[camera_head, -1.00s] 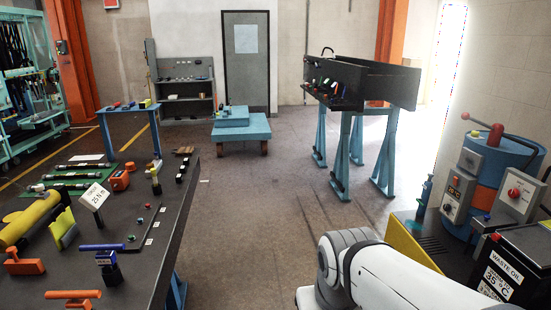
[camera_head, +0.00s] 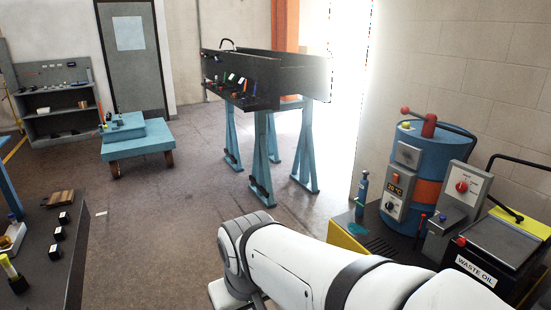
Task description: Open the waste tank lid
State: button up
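The waste oil tank (camera_head: 476,272) is a dark box with a white "WASTE OIL" label, at the lower right of the head view. Its top is a grey lid (camera_head: 500,241) that looks shut. A black bar (camera_head: 519,159) rises behind it toward the right edge. My white arm lies across the bottom of the view and partly covers the area in front of the tank. My gripper is not clearly visible, so its state does not show.
A blue drum (camera_head: 445,160) with an orange band and a grey control box with a red knob (camera_head: 461,186) stand beside the tank. A black trough on blue legs (camera_head: 265,150) stands farther back. The floor between is clear.

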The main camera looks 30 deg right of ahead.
aim_at(542, 232)
jog(key=z, duration=2.65)
jog(key=i, duration=1.7)
